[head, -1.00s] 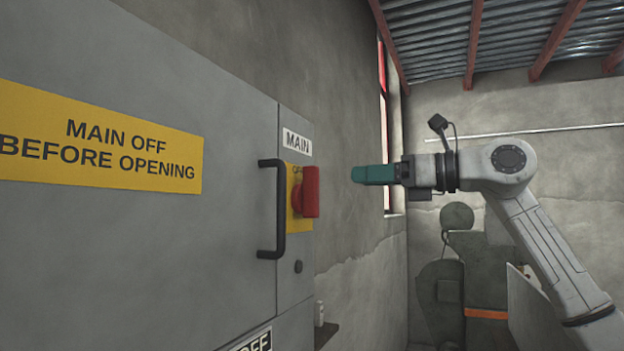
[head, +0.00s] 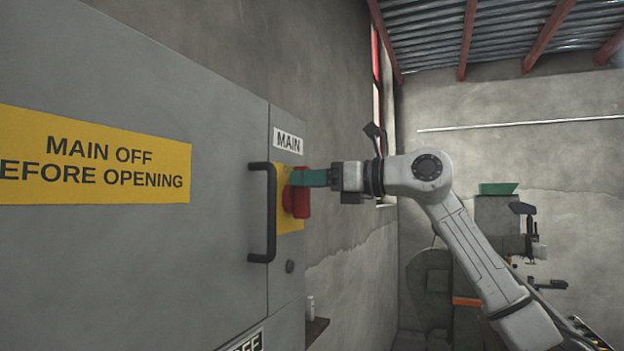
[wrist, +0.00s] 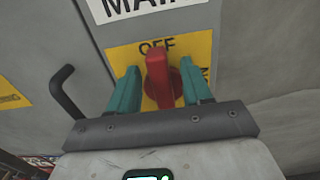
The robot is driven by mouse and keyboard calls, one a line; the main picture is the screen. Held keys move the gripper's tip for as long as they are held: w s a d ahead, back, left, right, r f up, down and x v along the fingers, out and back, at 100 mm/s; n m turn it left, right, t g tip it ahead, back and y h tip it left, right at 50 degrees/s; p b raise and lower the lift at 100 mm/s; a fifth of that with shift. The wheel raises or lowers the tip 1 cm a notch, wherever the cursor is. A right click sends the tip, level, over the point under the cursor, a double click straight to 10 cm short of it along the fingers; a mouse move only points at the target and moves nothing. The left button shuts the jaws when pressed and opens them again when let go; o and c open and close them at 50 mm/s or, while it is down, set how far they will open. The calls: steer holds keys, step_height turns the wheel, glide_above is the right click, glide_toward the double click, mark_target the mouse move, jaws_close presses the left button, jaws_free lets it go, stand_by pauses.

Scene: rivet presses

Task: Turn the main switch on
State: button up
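The main switch's red handle (head: 300,204) sits on a yellow plate (head: 286,222) on the grey cabinet, under a MAIN label (head: 288,141). In the wrist view the red handle (wrist: 157,75) stands about upright, its top at the word OFF. Lettering at the plate's right is partly hidden by a finger. My gripper (head: 297,178) is at the switch, with its teal fingers in front of the handle's upper part. In the wrist view my gripper (wrist: 161,88) is open, one finger on each side of the handle, with gaps showing.
A black door handle (head: 263,212) stands out from the cabinet just left of the switch. A small shelf (head: 317,330) with a pale bottle is lower right. Machines stand at the back right.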

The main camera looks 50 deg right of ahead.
jaws_close()
steer(key=shift+d+m, duration=0.1)
steer(key=shift+m, duration=0.2)
steer(key=shift+w+d+f+m+p, duration=0.2)
steer(key=shift+d+f+m+p, duration=0.35)
steer(key=shift+m, duration=2.35)
steer(key=shift+w+d+f+m+p, duration=0.35)
steer(key=shift+d+f+m, duration=0.3)
steer(key=shift+m, duration=2.25)
steer(key=shift+w+d+f+m+p, duration=0.1)
steer(key=shift+d+f+m+p, duration=0.45)
steer(key=shift+m, duration=2.35)
steer(key=shift+f, duration=0.1)
jaws_free()
